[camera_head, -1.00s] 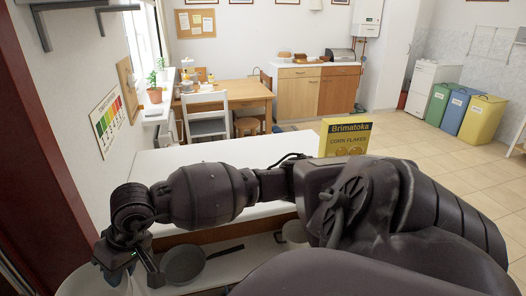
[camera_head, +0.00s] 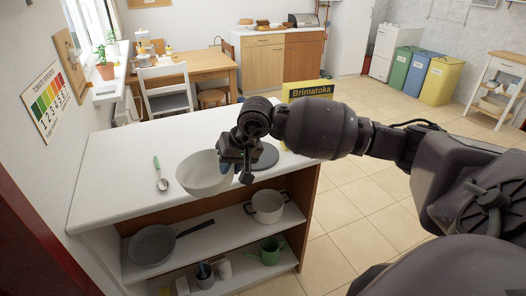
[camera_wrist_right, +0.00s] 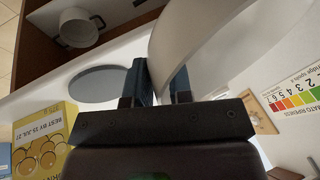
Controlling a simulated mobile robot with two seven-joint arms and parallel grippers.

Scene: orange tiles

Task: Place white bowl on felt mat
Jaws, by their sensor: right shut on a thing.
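The white bowl (camera_head: 202,176) is held by its rim in my right gripper (camera_head: 238,172) at the counter's front edge. Whether it touches the top I cannot tell. In the right wrist view, the bowl's wall (camera_wrist_right: 195,35) runs between the two fingers of the gripper (camera_wrist_right: 160,88). The felt mat, a dark grey disc (camera_head: 266,158), lies on the white counter just right of the gripper, partly hidden by it. The mat also shows bare in the right wrist view (camera_wrist_right: 98,84). My left gripper is not in view.
A spoon with a green handle (camera_head: 160,175) lies left of the bowl on the counter (camera_head: 125,150). Shelves below hold a pan (camera_head: 152,245), a white pot (camera_head: 268,207) and a green mug (camera_head: 270,251).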

